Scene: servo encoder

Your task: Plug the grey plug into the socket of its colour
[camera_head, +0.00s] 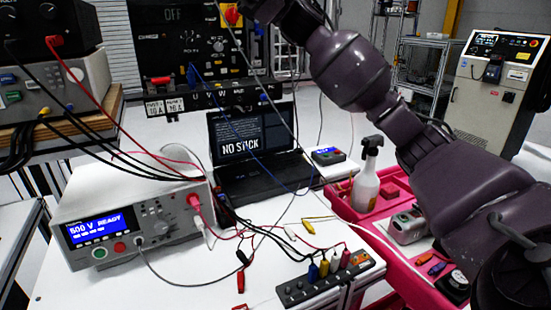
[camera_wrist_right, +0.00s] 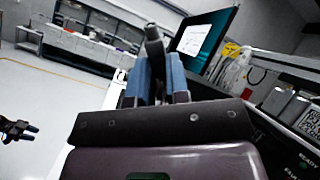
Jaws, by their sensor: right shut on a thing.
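In the right wrist view, the blue-padded fingers of my right gripper (camera_wrist_right: 157,82) are shut on a dark grey plug (camera_wrist_right: 152,42) that stands up between them. In the head view my right arm reaches up to the top edge, and its gripper and the plug cannot be made out there. A dark socket strip (camera_head: 292,292) lies at the front of the white table, well below that arm. My left gripper (camera_wrist_right: 22,130) shows small at the wrist view's left edge.
A power supply (camera_head: 140,225) with a lit display stands left on the table (camera_head: 185,285). A laptop (camera_head: 250,140) is behind. Loose cables cross the table around the strip. A pink tray (camera_head: 372,212) with a spray bottle (camera_head: 366,180) stands right. A black control panel (camera_head: 185,45) hangs behind.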

